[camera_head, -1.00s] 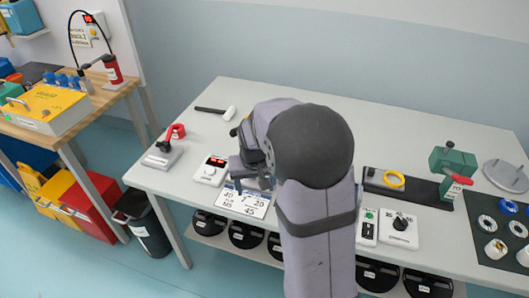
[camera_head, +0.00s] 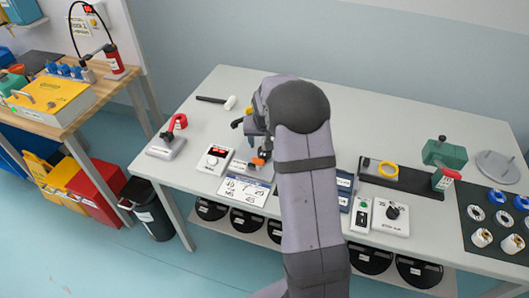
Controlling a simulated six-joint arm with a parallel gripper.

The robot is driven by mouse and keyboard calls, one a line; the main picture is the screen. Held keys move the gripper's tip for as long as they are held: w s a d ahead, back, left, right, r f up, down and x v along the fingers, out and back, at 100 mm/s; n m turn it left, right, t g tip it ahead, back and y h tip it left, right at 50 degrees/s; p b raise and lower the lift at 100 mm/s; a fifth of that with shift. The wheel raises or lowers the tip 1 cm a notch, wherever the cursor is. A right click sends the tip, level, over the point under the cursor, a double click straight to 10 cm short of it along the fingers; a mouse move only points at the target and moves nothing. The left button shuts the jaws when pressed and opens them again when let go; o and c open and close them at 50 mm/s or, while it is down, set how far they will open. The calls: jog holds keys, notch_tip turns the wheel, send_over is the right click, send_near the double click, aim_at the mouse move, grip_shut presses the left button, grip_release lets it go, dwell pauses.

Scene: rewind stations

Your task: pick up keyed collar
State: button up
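Several ring-shaped parts lie on a dark mat (camera_head: 470,232) at the right end of the table. They include a blue-and-white ring (camera_head: 497,197), a silver ring (camera_head: 476,213) and a brass-and-white piece (camera_head: 481,237). I cannot tell which of them is the keyed collar. My gripper (camera_head: 256,150) is far to the left of the mat, over the table behind the printed card. My arm partly hides it, and its fingers are too small to read. A small orange piece (camera_head: 258,161) shows at its lower end; I cannot tell whether it is held.
A switch box (camera_head: 362,214) and knob box (camera_head: 392,217) stand at the front. The back middle is clear.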

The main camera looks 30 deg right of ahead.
aim_at(265, 153)
jog(key=shift+a+p+x, duration=0.15)
jog(key=shift+p+x, duration=0.35)
jog(key=shift+x, duration=0.4)
jog(key=shift+a+p+x, duration=0.2)
jog(key=shift+p+x, duration=0.25)
jog(key=shift+x, duration=1.25)
jog(key=shift+s, duration=0.1)
jog(key=shift+c, duration=0.4)
jog(key=c, duration=1.1)
jog(key=shift+r, duration=0.1)
notch_tip(265, 153, up, 18)
jog(key=b, duration=0.3)
